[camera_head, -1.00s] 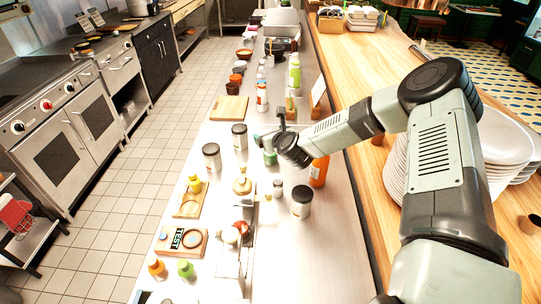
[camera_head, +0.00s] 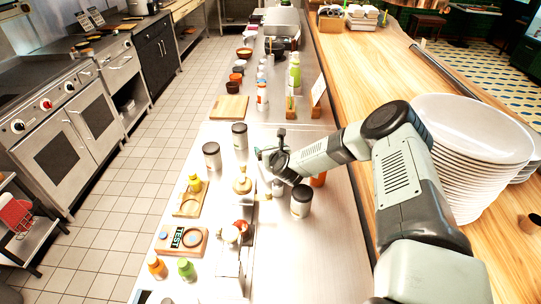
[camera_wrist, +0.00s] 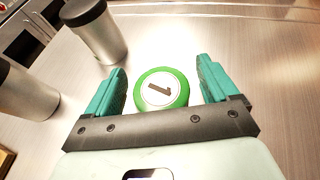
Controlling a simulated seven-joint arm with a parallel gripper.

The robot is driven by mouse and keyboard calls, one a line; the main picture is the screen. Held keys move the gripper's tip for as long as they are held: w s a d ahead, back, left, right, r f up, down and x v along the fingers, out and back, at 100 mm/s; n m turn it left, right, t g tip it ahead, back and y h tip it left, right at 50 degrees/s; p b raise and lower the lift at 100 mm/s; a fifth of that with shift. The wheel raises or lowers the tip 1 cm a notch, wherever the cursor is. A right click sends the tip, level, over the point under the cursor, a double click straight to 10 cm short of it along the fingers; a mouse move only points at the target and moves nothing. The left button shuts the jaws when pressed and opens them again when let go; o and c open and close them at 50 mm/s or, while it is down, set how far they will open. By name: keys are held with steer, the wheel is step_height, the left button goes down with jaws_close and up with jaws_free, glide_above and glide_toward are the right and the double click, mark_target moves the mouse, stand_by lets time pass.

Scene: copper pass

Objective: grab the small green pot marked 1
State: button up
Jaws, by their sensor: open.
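The small green pot (camera_wrist: 139,83) shows in the wrist view, seen from above, with a green rim and a white top marked 1. It stands on the steel counter. My gripper (camera_wrist: 162,66) is open, with one teal finger on each side of the pot and a visible gap to each. In the head view my gripper (camera_head: 268,155) is low over the middle of the counter. The pot cannot be made out there, as the hand covers that spot.
Two dark-lidded steel canisters (camera_head: 212,157) (camera_head: 240,138) stand left of my gripper; one (camera_wrist: 95,30) shows upper left in the wrist view. A TEST board (camera_head: 180,240) lies nearer the front.

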steer(key=shift+w+a+f, duration=0.2)
steer(key=shift+w+f, duration=0.1)
steer(key=shift+w, duration=0.3)
steer(key=shift+c, duration=0.3)
